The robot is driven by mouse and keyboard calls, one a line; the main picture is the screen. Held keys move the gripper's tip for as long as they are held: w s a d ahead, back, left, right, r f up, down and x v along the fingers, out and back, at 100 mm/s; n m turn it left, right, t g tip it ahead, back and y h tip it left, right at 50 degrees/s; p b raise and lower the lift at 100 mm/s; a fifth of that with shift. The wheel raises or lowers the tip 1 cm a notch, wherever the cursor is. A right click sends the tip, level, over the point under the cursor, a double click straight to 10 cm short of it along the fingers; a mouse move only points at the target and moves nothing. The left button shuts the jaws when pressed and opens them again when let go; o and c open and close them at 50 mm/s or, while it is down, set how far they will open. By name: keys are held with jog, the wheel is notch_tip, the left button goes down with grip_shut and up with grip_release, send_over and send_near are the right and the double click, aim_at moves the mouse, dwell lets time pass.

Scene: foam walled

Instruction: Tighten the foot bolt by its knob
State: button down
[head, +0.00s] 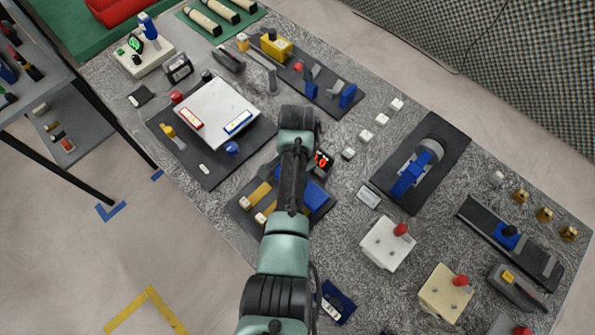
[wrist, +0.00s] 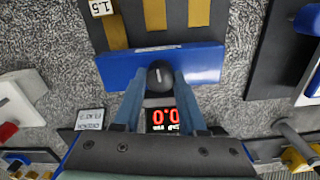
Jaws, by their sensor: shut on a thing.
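The black knob (wrist: 160,75) of the foot bolt, with a pale line on its top, is at the centre of the wrist view, at the edge of a blue block (wrist: 205,64). My gripper (wrist: 160,80) is shut on the knob, one blue-grey finger on each side. The bolt below the knob is hidden. A small display (wrist: 162,120) with red digits, upside down in the wrist view, sits just beyond the knob between the fingers. In the head view the blue block (head: 318,201) and the display (head: 323,159) show beside my arm, which hides the knob and fingers.
A small label plate (wrist: 90,119) lies left of the display. A dark fixture with a blue clamp (head: 411,174) stands to the right, a white panel (head: 217,112) to the upper left.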

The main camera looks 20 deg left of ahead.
jog(key=shift+w+m, duration=0.1)
jog(key=shift+m, duration=0.3)
jog(key=shift+c, duration=2.3)
grip_release()
notch_tip(320, 180, up, 13)
jog(key=b, duration=0.1)
